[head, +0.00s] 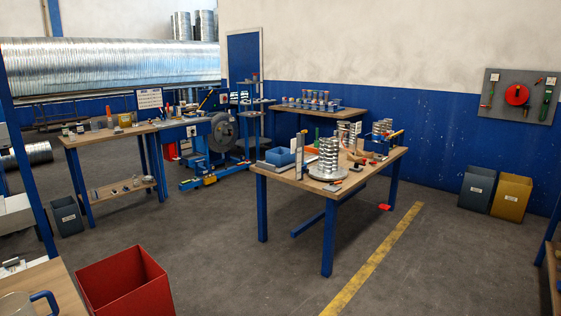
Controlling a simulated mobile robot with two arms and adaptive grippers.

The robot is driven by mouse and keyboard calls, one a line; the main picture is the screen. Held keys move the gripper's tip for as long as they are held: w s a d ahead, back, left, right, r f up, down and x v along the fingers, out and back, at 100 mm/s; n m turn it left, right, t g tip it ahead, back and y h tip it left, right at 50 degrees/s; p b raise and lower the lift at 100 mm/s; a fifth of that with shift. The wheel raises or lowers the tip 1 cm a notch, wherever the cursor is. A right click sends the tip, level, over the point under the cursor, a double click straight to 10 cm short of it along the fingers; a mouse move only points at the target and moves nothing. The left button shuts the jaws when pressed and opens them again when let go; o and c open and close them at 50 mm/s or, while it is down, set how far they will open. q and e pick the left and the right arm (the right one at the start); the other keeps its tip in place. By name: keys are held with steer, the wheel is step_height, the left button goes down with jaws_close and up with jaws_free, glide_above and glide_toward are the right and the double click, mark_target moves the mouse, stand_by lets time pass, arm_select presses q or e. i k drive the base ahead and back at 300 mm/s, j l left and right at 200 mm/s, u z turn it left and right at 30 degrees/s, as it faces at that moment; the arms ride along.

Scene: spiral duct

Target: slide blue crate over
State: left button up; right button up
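Two blue containers are on the wooden table (262,168) with blue legs in the middle of the head view. One is a low, open blue crate (279,157) at the table's left end, beside an upright grey metal piece. The other is a blue box (381,144) at the far right end, with tools standing in or behind it. I cannot tell which one is the task's crate. Neither of my grippers is in view.
A spiral duct piece (328,158) stands on a round plate mid-table, with several small tools around. A red bin (124,285) is in the left foreground. A grey bin (477,188) and a yellow bin (511,197) stand by the right wall. Floor before the table is clear.

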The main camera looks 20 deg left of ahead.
mark_target(279, 157)
steer(key=i+j+u, duration=0.25)
steer(key=i, duration=0.5)
steer(key=i+l+u, duration=0.15)
steer(key=i+u, duration=0.15)
steer(key=i, duration=0.45)
steer(key=i+l+u, duration=0.25)
steer(key=i, duration=0.55)
steer(key=i+j, duration=0.15)
steer(key=i, duration=0.3)
steer(key=i+j+z, duration=0.15)
steer(key=i, duration=0.35)
steer(key=i+j, duration=0.15)
steer(key=i, duration=0.3)
steer(key=i+j+z, duration=0.1)
steer(key=i, duration=0.35)
steer(key=i+j+z, duration=0.35)
steer(key=j, duration=0.15)
steer(key=i+j+z, duration=0.15)
steer(key=j+z, duration=0.15)
steer(key=j, duration=0.2)
steer(key=i+j+z, duration=0.15)
steer(key=j+z, duration=0.2)
steer(key=j, duration=0.25)
steer(key=i+j+z, duration=0.1)
steer(key=j+z, duration=0.2)
steer(key=j, duration=0.3)
steer(key=j+z, duration=0.35)
steer(key=j, duration=0.3)
